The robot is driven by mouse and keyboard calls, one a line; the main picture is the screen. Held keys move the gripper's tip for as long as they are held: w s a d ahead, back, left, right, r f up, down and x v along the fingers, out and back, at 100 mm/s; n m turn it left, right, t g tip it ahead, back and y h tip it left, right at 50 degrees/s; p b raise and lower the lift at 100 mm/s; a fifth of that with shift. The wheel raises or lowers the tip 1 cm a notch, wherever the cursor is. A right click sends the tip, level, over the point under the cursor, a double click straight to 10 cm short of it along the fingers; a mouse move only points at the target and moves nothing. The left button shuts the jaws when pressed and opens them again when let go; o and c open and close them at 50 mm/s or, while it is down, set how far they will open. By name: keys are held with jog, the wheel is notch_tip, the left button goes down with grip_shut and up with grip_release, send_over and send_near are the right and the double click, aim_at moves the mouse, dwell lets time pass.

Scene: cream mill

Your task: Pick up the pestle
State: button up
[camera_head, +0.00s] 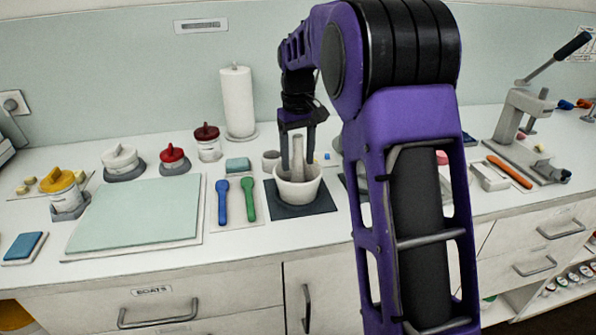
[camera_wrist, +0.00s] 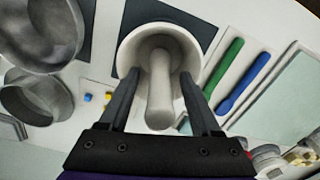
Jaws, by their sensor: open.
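The pestle (camera_head: 298,153) is a grey-white rod that stands in the white mortar (camera_head: 298,192), its upper end sticking out above the rim. In the wrist view the pestle (camera_wrist: 159,90) lies along the middle of the picture, with the mortar (camera_wrist: 128,50) around its far end. My gripper (camera_head: 297,165) points down over the mortar. In the wrist view my gripper (camera_wrist: 153,80) is open, with one finger on each side of the pestle and a gap on both sides. The pestle's lower end is hidden inside the mortar in the head view.
The mortar stands on a dark mat (camera_head: 318,207). A blue spatula (camera_head: 222,200) and a green spatula (camera_head: 248,200) lie just left of it. A paper roll (camera_head: 238,103) stands behind. A pale green board (camera_head: 135,212) lies further left. My arm hides the counter to the right.

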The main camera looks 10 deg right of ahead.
aim_at(297, 135)
grip_shut()
dwell(0.3)
notch_tip(297, 135, up, 10)
jog(key=shift+r+p, duration=0.1)
jog(key=shift+p, duration=1.1)
jog(key=c, duration=0.6)
grip_release()
jog(key=shift+c, duration=0.2)
grip_shut()
jog(key=shift+w, duration=0.1)
